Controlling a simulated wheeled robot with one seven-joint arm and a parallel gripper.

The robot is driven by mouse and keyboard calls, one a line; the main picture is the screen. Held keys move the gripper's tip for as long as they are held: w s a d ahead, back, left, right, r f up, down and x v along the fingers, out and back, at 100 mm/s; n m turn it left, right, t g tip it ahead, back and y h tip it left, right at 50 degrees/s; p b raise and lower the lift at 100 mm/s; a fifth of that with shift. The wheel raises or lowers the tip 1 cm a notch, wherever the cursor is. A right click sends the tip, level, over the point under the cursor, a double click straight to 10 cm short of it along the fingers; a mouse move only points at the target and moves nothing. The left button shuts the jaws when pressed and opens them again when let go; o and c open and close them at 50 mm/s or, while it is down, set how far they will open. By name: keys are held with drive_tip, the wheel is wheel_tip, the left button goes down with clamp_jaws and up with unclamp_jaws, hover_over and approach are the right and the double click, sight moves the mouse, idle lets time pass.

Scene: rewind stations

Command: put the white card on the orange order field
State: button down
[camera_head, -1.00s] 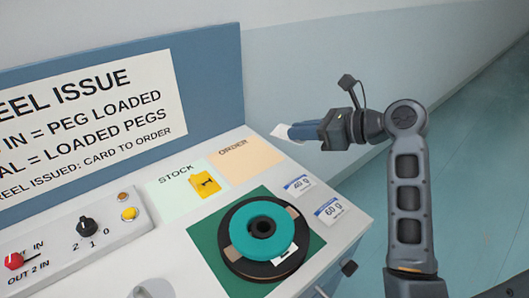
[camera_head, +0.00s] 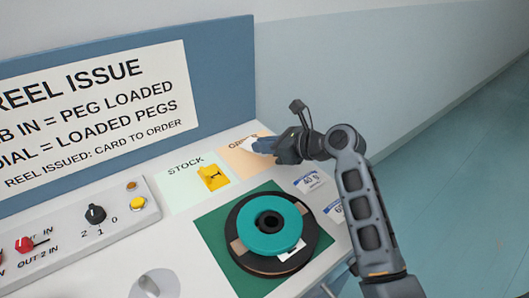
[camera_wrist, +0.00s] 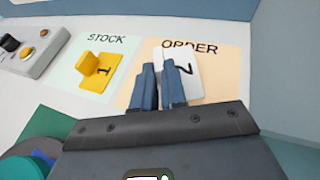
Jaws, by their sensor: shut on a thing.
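The white card (camera_wrist: 190,70), marked 2, is between the fingertips of my gripper (camera_wrist: 163,75) in the wrist view. My gripper is shut on it, over the orange order field (camera_wrist: 214,85). I cannot tell whether the card touches the field. In the head view my gripper (camera_head: 272,146) covers part of the order field (camera_head: 239,162), and only a bit of the white card (camera_head: 251,141) shows beyond the fingers.
A yellow card holder marked 1 (camera_head: 213,178) stands on the pale green stock field (camera_head: 181,191). A teal reel on a black reel (camera_head: 271,226) sits on a green square in front. A switch panel (camera_head: 90,220) is at the left, and a sign board stands behind.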

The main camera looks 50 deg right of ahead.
drive_tip(key=shift+f, duration=1.15)
drive_tip(key=shift+f, duration=0.1)
drive_tip(key=c, duration=1.2)
unclamp_jaws()
drive_tip(key=shift+s+r, duration=0.2)
drive_tip(key=shift+s, duration=0.05)
drive_tip(key=v, duration=1.1)
drive_tip(key=shift+s+d+r, duration=0.1)
drive_tip(key=shift+s, duration=0.15)
